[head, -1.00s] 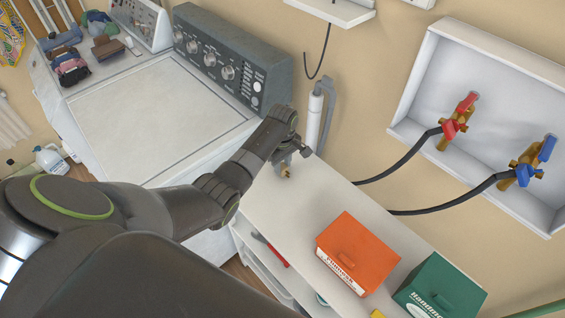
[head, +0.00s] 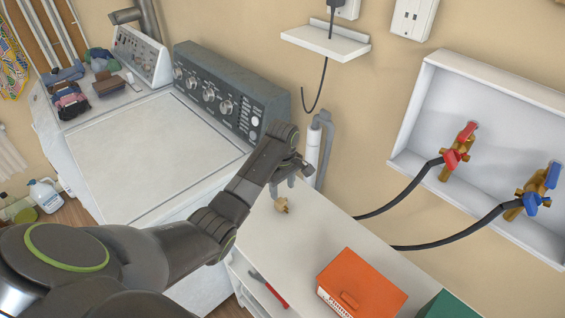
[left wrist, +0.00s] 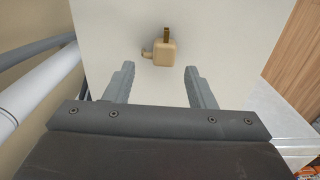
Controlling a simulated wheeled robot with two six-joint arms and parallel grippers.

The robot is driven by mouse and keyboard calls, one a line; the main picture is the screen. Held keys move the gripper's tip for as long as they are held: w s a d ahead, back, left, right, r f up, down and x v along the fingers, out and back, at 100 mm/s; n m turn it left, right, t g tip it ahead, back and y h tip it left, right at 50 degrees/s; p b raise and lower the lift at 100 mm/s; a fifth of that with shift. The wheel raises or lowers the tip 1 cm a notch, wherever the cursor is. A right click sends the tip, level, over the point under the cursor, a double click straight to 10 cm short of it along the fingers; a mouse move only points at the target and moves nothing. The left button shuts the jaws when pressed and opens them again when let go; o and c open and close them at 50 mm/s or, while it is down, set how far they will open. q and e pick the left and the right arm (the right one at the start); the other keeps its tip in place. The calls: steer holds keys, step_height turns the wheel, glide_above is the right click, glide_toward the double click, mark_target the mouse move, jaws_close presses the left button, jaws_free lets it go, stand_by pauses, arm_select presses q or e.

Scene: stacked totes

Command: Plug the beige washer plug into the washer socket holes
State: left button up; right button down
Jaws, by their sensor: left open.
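The beige washer plug (head: 282,205) lies on the white cabinet top, just below my left gripper (head: 282,188) in the head view. In the left wrist view the plug (left wrist: 165,52) shows a metal prong pointing up and a short stub on its left. My left gripper (left wrist: 159,72) is open and empty. The plug lies just beyond its fingertips, about centred between them. A white wall outlet (head: 410,16) with dark holes is at the top of the head view, partly cut off. I cannot tell whether it is the washer socket. My right gripper is not in view.
A small white shelf (head: 326,41) with a dark cord hanging down is on the wall. An orange box (head: 362,286) and a green box (head: 447,305) stand on the cabinet. A recessed wall box (head: 425,90) holds red and blue taps. A grey pipe (head: 316,145) stands behind the gripper.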

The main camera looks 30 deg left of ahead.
arm_select(q)
step_height(320, 180, up, 4)
step_height(320, 180, up, 6)
steer(key=r+p, duration=0.1)
steer(key=p, duration=0.3)
glide_above(283, 200)
steer(key=shift+r+p, duration=0.5)
steer(key=shift+p, duration=0.35)
